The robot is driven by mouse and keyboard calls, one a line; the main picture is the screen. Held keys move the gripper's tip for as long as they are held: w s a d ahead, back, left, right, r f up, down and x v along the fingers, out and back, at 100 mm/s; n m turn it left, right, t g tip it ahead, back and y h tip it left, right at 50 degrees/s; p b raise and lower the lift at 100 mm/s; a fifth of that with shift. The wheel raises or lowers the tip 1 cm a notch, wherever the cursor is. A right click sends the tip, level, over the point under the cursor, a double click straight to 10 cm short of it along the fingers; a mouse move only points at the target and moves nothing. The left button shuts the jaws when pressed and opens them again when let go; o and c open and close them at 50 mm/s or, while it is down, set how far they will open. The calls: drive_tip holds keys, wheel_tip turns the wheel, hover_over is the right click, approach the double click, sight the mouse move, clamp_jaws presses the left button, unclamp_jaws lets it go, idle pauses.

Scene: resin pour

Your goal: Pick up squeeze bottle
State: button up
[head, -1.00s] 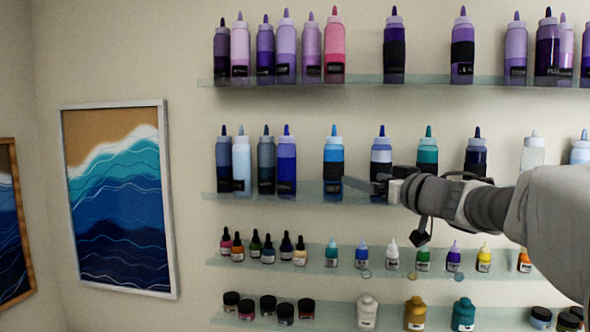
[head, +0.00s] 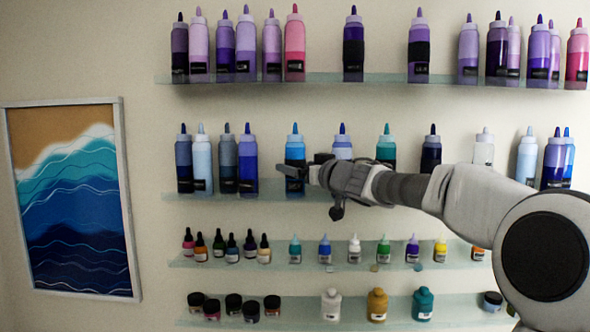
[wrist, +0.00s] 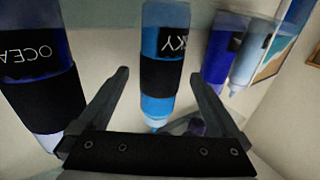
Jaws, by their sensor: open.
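A bright blue squeeze bottle (head: 295,150) with a dark label band stands upright on the second glass shelf. It shows upside down in the wrist view (wrist: 158,103), with part of a label reading "KY". My gripper (head: 288,172) is open in front of this bottle, at about the height of its lower body. In the wrist view the two fingers (wrist: 158,74) lie on either side of the bottle with gaps, and nothing is held. Whether the fingertips reach past the bottle's sides in depth is hard to tell.
A dark blue bottle labelled "OCEA" (wrist: 35,90) stands close beside one finger. Other bottles (head: 248,160) stand left on the same shelf (head: 225,197). Small dropper bottles (head: 249,245) line the shelf below. A framed wave picture (head: 75,200) hangs left.

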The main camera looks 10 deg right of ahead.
drive_tip(key=shift+x, duration=1.15)
clamp_jaws()
